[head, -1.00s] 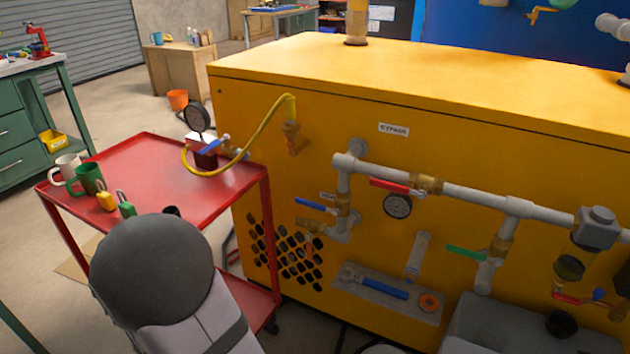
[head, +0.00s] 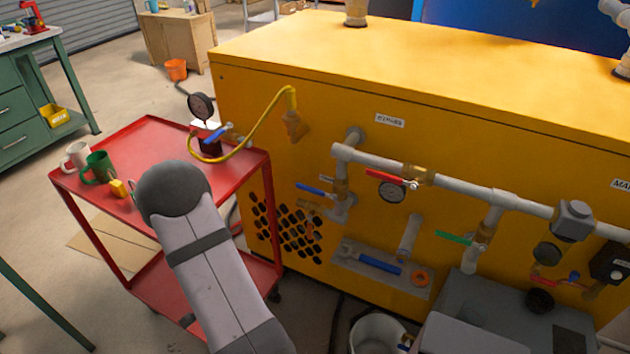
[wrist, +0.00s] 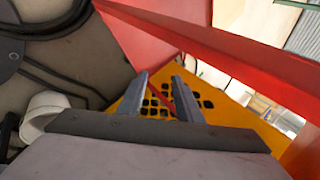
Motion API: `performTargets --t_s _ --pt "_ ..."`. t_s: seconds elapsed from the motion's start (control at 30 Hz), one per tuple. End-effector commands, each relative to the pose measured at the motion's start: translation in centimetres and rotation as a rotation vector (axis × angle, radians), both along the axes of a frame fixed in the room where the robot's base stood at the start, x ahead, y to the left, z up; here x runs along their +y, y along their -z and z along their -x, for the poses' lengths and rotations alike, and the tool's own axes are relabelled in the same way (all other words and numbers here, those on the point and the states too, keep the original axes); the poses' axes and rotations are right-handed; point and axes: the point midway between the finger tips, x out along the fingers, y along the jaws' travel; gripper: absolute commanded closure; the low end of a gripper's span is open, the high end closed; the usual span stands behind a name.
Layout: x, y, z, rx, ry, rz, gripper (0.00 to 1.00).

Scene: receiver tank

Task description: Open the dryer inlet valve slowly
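The yellow dryer cabinet (head: 420,100) carries white piping with several lever valves. A red lever (head: 392,178) lies along the upper pipe under a white label. A blue lever (head: 316,190) is on the lower left branch, a green lever (head: 455,238) on the right branch, and another red lever (head: 560,283) at far right. The labels are too small to tell which valve is the dryer inlet. My gripper (wrist: 161,77) shows in the wrist view with its fingers apart and nothing between them, pointing toward the cabinet's vent holes (wrist: 160,103). It is hidden in the head view.
A ledge holds a blue-handled wrench (head: 375,264). A white bucket (head: 375,330) and grey box (head: 500,315) stand in front.

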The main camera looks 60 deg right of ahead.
Motion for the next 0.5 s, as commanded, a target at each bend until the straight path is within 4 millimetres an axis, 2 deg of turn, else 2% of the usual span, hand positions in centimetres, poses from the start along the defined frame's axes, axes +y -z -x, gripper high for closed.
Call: performTargets --t_s 0.03,0.13,0.27,0.3,0.4,0.5 --pt "-1.8 -0.8 -0.3 -0.045 0.050 0.039 0.68" --pt "-5.4 -3.3 -0.5 -0.138 0.156 0.129 0.68" --pt "-11.2 -7.9 0.8 -0.278 0.337 0.291 0.68" --pt "-13.0 -9.7 1.7 -0.323 0.401 0.353 0.68" --pt "-16.9 -14.2 4.9 -0.421 0.560 0.513 0.68" --pt "-19.0 -17.9 8.1 -0.484 0.683 0.647 0.68"
